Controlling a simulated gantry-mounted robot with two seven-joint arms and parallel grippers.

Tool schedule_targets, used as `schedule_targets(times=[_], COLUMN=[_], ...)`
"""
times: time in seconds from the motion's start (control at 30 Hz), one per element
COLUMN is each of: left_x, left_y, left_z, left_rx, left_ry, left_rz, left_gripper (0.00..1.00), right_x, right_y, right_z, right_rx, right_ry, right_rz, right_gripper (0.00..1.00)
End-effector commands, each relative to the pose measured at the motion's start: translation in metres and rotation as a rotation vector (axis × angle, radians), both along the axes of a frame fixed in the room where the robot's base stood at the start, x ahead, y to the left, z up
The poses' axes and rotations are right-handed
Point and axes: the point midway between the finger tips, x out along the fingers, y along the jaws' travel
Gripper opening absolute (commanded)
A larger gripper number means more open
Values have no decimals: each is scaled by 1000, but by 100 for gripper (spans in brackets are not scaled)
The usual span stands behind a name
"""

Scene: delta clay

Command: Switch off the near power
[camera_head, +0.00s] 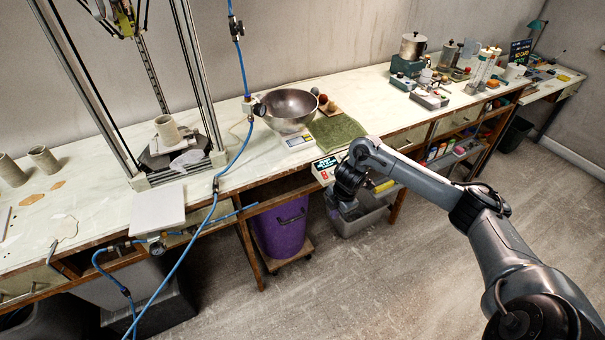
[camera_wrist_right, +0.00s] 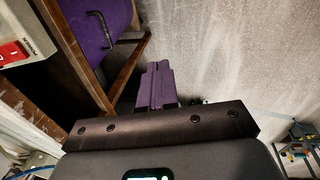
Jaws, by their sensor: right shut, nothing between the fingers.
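A small pale switch box (camera_head: 324,170) with red on its front is fixed at the front edge of the long bench, below the green cloth. My right gripper (camera_head: 345,208) is just right of and below the box, in front of the bench, apart from the switch. Its fingers (camera_wrist_right: 156,82) are together and empty. My left gripper is not in view.
A purple bin (camera_head: 280,228) and a grey tub (camera_head: 358,219) stand under the bench. A steel bowl (camera_head: 288,108) and green cloth (camera_head: 336,131) lie on top. A blue hose (camera_head: 215,185) hangs across the front at left. The floor at right is clear.

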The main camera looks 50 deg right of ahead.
Motion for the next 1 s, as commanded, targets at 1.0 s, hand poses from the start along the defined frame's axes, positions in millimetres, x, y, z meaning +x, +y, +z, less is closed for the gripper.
schedule_targets(times=[1.0], left_x=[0], left_y=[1], left_z=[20], left_rx=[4], left_ry=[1], left_rz=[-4], left_gripper=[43], right_x=[52], right_y=[-84], right_z=[171], right_rx=[-136], right_ry=[-236], right_rz=[-96], right_gripper=[0])
